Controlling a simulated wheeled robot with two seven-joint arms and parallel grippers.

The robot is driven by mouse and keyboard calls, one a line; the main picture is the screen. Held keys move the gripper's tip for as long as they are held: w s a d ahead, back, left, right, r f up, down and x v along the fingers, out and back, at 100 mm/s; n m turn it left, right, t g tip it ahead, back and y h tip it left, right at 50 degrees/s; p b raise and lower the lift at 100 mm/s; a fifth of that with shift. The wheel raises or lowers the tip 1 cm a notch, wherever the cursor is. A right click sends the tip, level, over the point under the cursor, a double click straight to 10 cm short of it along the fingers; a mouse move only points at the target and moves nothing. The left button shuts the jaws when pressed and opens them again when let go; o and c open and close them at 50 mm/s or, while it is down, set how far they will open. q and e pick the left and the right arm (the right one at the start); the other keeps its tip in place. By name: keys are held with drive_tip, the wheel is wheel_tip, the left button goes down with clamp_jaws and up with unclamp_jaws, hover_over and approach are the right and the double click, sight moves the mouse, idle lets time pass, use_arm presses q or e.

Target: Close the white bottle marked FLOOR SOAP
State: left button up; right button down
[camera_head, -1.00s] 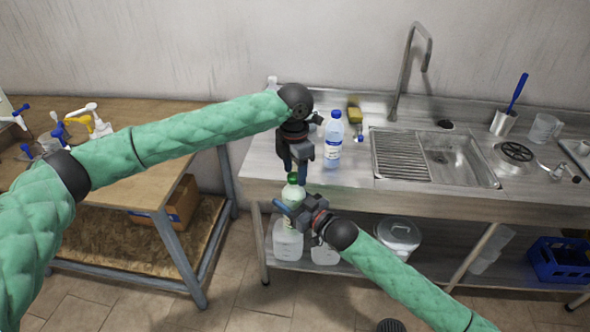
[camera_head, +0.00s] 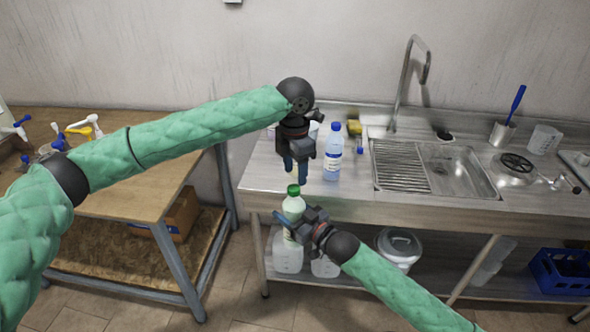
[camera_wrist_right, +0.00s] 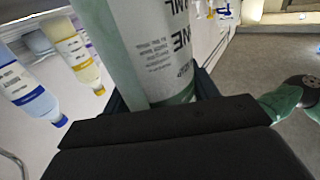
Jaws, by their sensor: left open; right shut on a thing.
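A pale, whitish bottle (camera_head: 293,208) with a green cap (camera_head: 293,190) is held upright in front of the counter. My right gripper (camera_head: 296,226) is shut around its body. In the right wrist view the bottle (camera_wrist_right: 150,50) fills the middle; its label shows only part of its lettering, ending in "NE". I cannot read FLOOR SOAP on any bottle. The green cap sits on top of the bottle; how tight it is cannot be told. My left gripper (camera_head: 297,176) is open and empty, pointing down just above the cap, with a small gap between them.
A clear bottle with a blue cap (camera_head: 333,155) stands on the steel counter (camera_head: 262,172), right of my left gripper. A yellow-capped bottle (camera_wrist_right: 78,50) shows in the wrist view. The sink (camera_head: 455,168) is further right. A wooden table (camera_head: 150,180) with pump dispensers stands left.

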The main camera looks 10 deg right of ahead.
use_arm(q)
drive_tip(key=r, duration=0.2)
drive_tip(key=w+r, duration=0.1)
drive_tip(key=shift+w+a+r+t, duration=0.1)
drive_tip(key=shift+a+r+t, duration=0.05)
drive_tip(key=shift+a+t, duration=0.2)
drive_tip(key=n, duration=0.3)
drive_tip(key=shift+a+r, duration=0.1)
drive_tip(key=shift+r, duration=0.15)
drive_tip(key=n, duration=0.5)
drive_tip(key=shift+s+n, duration=0.2)
drive_tip(key=shift+n, duration=0.2)
drive_tip(key=n, duration=0.5)
drive_tip(key=shift+s+f+n, duration=0.1)
drive_tip(key=shift+f+n, duration=0.05)
drive_tip(key=shift+n, duration=0.15)
drive_tip(key=n, duration=0.5)
drive_tip(key=shift+s+f+n, duration=0.1)
drive_tip(key=shift+s+n, duration=0.05)
drive_tip(key=shift+n, duration=0.15)
drive_tip(key=n, duration=0.5)
drive_tip(key=shift+s+n, duration=0.15)
drive_tip(key=shift+n, duration=0.15)
drive_tip(key=n, duration=0.8)
drive_tip(key=shift+d, duration=0.2)
drive_tip(key=n, duration=0.4)
drive_tip(key=shift+n, duration=0.3)
drive_tip(key=n, duration=0.3)
drive_tip(key=shift+f, duration=0.2)
